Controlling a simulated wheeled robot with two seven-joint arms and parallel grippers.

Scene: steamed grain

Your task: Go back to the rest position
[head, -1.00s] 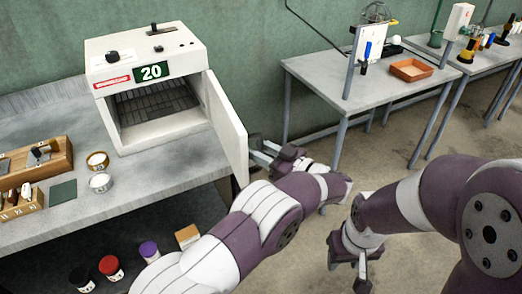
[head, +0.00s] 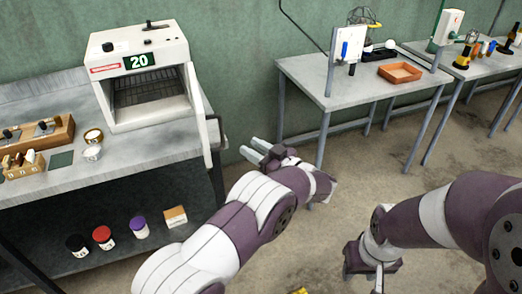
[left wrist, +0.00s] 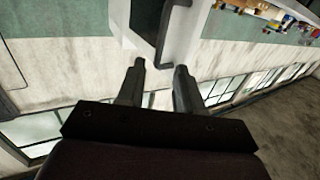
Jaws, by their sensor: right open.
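My left gripper (head: 251,148) is just right of the white oven's open door (head: 200,115) in the head view. Its two fingers are apart, with nothing held between them. In the left wrist view the open fingers (left wrist: 158,70) point toward a white panel with a dark handle (left wrist: 166,35); a gap to it appears to remain. My right gripper (head: 378,276) hangs low at the lower right of the head view, its fingers partly seen and empty. The oven (head: 140,52) stands on the grey bench and shows a green "20" display.
The bench (head: 110,180) holds a wooden block (head: 40,138) and two small round containers. Several jars and a box (head: 175,216) sit on the shelf below. Open floor lies between.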

